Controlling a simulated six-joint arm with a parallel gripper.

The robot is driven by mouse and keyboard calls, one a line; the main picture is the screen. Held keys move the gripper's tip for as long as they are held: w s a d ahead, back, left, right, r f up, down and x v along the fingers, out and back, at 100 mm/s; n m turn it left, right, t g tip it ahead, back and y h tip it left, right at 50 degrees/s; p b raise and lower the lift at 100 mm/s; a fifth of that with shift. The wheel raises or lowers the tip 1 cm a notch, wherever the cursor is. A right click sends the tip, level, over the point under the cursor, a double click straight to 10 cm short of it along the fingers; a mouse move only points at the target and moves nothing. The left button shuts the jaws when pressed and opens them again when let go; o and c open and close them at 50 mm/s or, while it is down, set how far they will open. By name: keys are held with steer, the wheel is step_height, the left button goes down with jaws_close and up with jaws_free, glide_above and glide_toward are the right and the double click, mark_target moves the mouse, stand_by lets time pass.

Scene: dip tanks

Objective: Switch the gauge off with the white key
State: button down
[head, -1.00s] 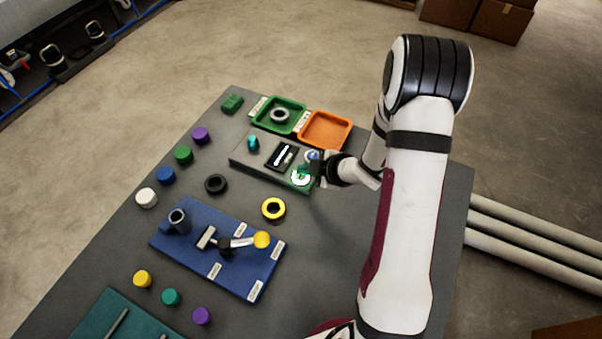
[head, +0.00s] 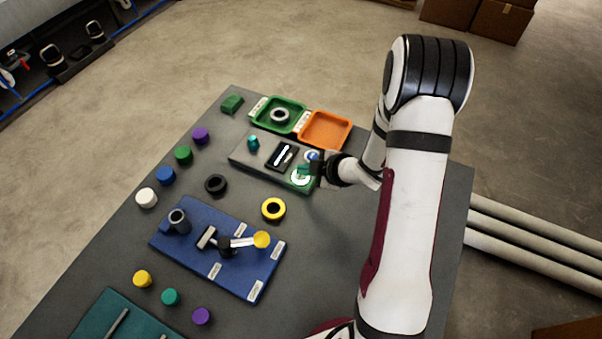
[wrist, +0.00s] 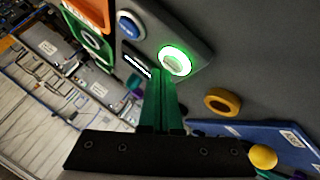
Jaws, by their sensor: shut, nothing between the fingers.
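The gauge (head: 240,155) is a grey box with a dark display (head: 283,157), a teal knob (head: 253,142) and a blue button (wrist: 128,28). The display shows a white mark that I cannot read. The white key (head: 299,178) is at the box's near right end; in the wrist view the key (wrist: 176,62) has a bright green ring around it. My gripper (head: 304,169) is shut and empty, its green fingertips (wrist: 159,78) close by the key's edge. Whether they touch it I cannot tell.
Behind the gauge are a green tray (head: 267,122) with a ring and an orange tray (head: 346,141). A yellow ring (head: 273,209) and a black ring (head: 215,184) lie in front. A blue board (head: 190,252) with a lever is nearer. Several coloured caps stand to the left.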

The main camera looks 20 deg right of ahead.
mark_target(305, 177)
steer(key=shift+f, duration=0.1)
steer(key=shift+f, duration=0.35)
steer(key=shift+r, duration=0.45)
step_height(305, 177, up, 6)
steer(key=shift+r, duration=0.1)
stand_by(0.5)
